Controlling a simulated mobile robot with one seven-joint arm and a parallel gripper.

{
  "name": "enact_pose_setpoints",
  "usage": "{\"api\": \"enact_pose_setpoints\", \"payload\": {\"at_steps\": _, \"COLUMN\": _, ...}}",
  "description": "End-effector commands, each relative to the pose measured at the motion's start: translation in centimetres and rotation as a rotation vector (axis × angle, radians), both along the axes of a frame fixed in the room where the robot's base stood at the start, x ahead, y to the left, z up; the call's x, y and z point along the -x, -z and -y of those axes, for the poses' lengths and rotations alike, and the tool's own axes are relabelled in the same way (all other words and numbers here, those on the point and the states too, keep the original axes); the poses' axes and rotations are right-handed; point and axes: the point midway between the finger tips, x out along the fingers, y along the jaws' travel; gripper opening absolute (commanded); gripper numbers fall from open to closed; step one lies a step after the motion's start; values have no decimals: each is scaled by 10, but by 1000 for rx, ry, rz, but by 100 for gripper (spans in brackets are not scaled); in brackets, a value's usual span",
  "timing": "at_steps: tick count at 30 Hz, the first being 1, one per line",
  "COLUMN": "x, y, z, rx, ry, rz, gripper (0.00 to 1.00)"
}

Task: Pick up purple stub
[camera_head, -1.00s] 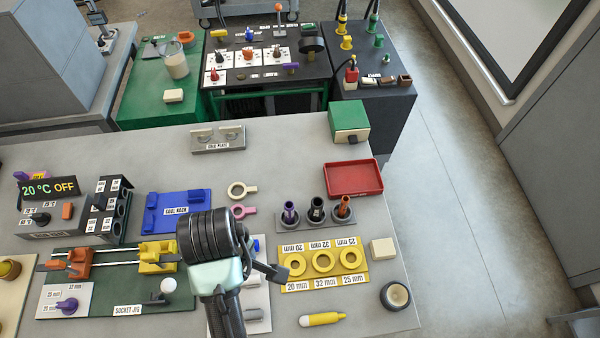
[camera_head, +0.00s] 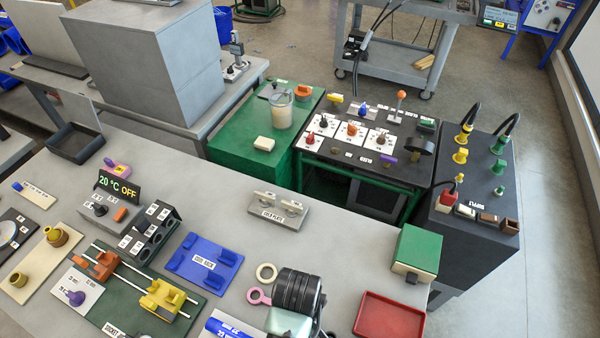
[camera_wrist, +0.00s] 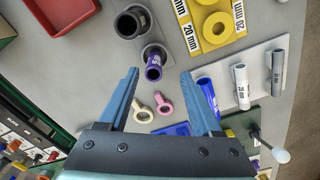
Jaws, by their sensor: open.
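The purple stub (camera_wrist: 153,69) stands in a grey holder in the wrist view, a dark tube with a purple rim and white lettering. My gripper (camera_wrist: 160,74) is open, with its two blue fingers spread to either side of the stub's line. The stub shows between the fingertips; I cannot tell how deep it sits between them. A larger black stub (camera_wrist: 130,22) stands beyond it in the same row. In the head view my wrist is at the bottom edge; the fingers and the purple stub are out of sight there.
In the head view, the red tray (camera_head: 389,318) and green box (camera_head: 415,250) stand right of my wrist.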

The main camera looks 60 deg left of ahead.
Motion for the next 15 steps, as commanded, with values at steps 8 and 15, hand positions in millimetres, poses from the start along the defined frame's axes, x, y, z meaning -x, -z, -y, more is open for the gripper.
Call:
{"api": "enact_pose_setpoints", "payload": {"at_steps": 8, "x": -2, "y": 17, "z": -2, "rx": 1, "ry": 0, "rz": -2, "gripper": 66}}
{"api": "enact_pose_setpoints", "payload": {"at_steps": 15, "x": -6, "y": 45, "z": -8, "rx": 1, "ry": 0, "rz": -2, "gripper": 66}}
